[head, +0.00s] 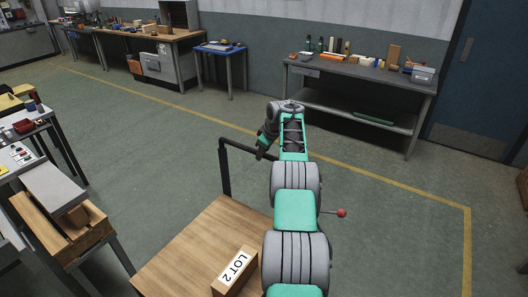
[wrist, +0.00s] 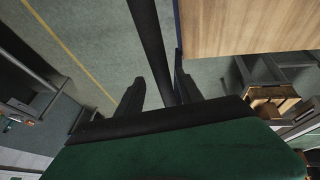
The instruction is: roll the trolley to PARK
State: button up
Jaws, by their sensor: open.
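The trolley has a wooden deck (head: 190,240) and a black upright handle frame (head: 225,172) at its far end. A box marked LOT 2 (head: 236,272) lies on the deck. My gripper (head: 262,150) is at the handle's top bar. In the wrist view, my open gripper (wrist: 160,88) has one finger on each side of the black handle bar (wrist: 150,35), without visible closing on it. The deck also shows in the wrist view (wrist: 245,25). My arm hides part of the trolley's right side. No PARK lettering is visible.
A red-knobbed lever (head: 341,213) sticks out right of my arm. A yellow line (head: 400,187) runs across the floor. A grey workbench (head: 355,75) and blue table (head: 220,48) stand by the wall. Benches with a wooden crate (head: 60,225) stand at left. Floor beyond the handle is clear.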

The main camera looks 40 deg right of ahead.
jog(key=b+v, duration=0.1)
jog(key=v, duration=0.6)
jog(key=shift+s+r+b, duration=0.15)
jog(key=shift+r+b, duration=0.25)
jog(key=shift+a, duration=0.1)
